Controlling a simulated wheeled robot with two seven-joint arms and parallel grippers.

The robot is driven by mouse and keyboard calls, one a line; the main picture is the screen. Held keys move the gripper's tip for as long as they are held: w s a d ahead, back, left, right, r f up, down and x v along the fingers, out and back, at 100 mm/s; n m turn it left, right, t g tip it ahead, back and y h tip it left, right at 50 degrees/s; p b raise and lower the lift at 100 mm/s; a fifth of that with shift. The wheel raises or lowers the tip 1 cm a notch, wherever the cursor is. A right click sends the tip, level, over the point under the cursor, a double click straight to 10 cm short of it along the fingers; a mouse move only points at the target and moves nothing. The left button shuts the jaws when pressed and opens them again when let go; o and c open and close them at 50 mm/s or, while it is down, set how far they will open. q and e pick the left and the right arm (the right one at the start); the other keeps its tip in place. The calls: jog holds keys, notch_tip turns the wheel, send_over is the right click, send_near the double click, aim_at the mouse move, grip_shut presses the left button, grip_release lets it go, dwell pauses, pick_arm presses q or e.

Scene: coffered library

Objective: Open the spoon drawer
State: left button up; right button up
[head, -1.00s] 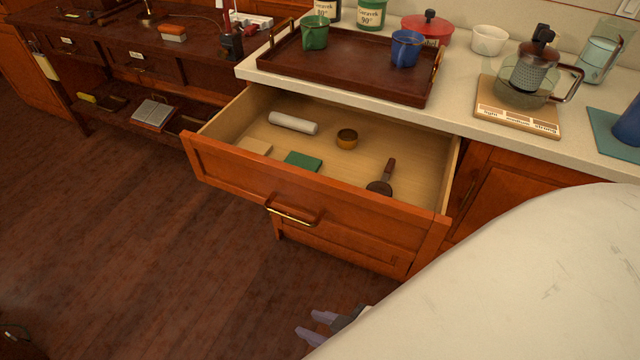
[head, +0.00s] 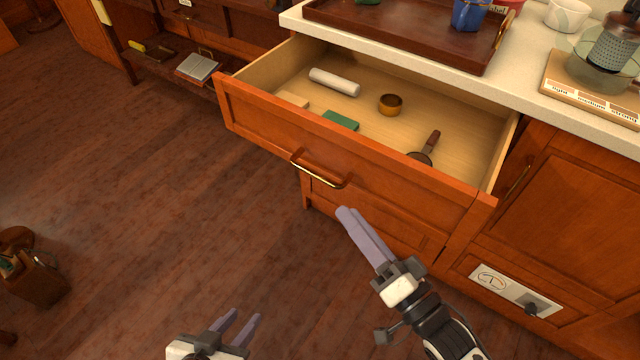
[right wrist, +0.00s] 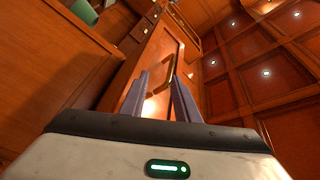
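The wooden drawer (head: 345,150) stands pulled out from the counter in the head view, its inside visible. Its brass-and-wood bar handle (head: 320,172) is on the front face; the handle also shows beyond the fingers in the right wrist view (right wrist: 180,62). Inside lie a white cylinder (head: 334,82), a green block (head: 341,120), a brown ring (head: 390,104) and a dark round tool with a wooden handle (head: 431,142). My right gripper (head: 348,211) is open and empty, just below and right of the handle, apart from it. My left gripper (head: 245,315) is open and empty, low over the floor.
A tray (head: 400,38) with a blue mug (head: 468,14) rests on the pale counter (head: 520,70) above the drawer. A cabinet with a dial panel (head: 515,290) stands to the right. A brown box-like container (head: 34,278) is at the lower left. The floor before the drawer is clear.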

aim_at(318, 173)
jog(key=shift+m+y, duration=0.3)
jog(key=shift+y, duration=0.4)
jog(key=x, duration=0.3)
jog(key=r+x, duration=0.1)
jog(key=x, duration=0.7)
jog(key=shift+s+r+b, duration=0.25)
jog(key=shift+s+b, duration=0.05)
jog(key=shift+c, duration=0.5)
grip_shut()
